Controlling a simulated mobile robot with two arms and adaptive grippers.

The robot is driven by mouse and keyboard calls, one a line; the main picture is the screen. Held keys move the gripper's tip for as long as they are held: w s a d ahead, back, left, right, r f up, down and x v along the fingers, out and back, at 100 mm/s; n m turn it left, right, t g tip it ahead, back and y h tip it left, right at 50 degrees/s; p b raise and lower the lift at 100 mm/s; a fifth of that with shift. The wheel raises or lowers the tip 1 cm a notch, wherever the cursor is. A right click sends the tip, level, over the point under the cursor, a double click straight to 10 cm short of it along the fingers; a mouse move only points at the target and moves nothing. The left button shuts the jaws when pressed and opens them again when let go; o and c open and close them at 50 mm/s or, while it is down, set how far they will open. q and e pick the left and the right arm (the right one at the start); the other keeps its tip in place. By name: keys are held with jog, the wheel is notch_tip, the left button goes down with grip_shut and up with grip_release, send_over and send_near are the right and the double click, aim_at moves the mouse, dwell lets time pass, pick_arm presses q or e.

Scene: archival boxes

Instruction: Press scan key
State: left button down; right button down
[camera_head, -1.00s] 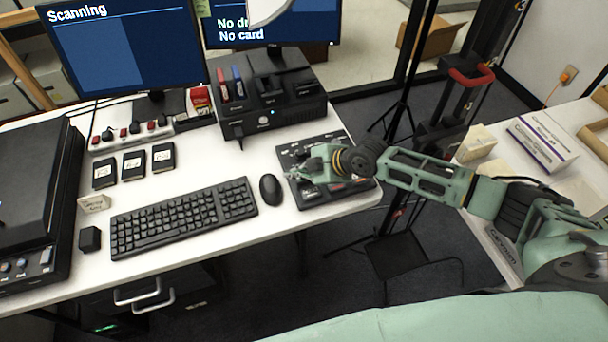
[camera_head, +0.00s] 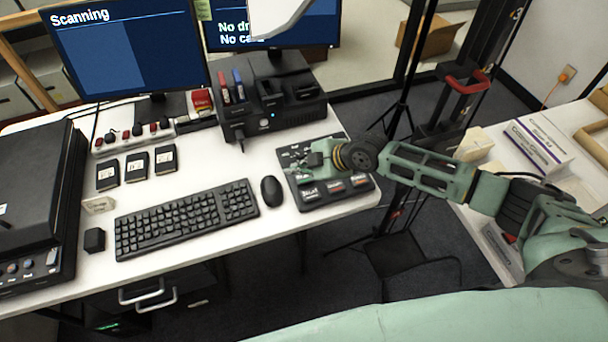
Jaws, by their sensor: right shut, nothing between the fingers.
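A black key panel (camera_head: 348,192) with several labelled keys lies at the right end of the white desk. My right gripper (camera_head: 300,171) is shut and empty over the left part of this panel, and it hides some of the keys there. I cannot tell whether its fingertips touch a key. The keys along the panel's front edge show, but their labels are too small to read. The left monitor (camera_head: 130,50) shows the word "Scanning". My left gripper is not in view.
A black mouse (camera_head: 271,191) and keyboard (camera_head: 187,218) lie left of the panel. A black device with slots (camera_head: 265,125) stands behind it. A black scanner (camera_head: 35,190) fills the desk's left end. A side table (camera_head: 575,170) with boxes stands at right.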

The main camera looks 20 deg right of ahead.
aim_at(300, 182)
notch_tip(300, 182, up, 4)
jog(key=shift+f+p, duration=0.15)
jog(key=shift+p, duration=0.95)
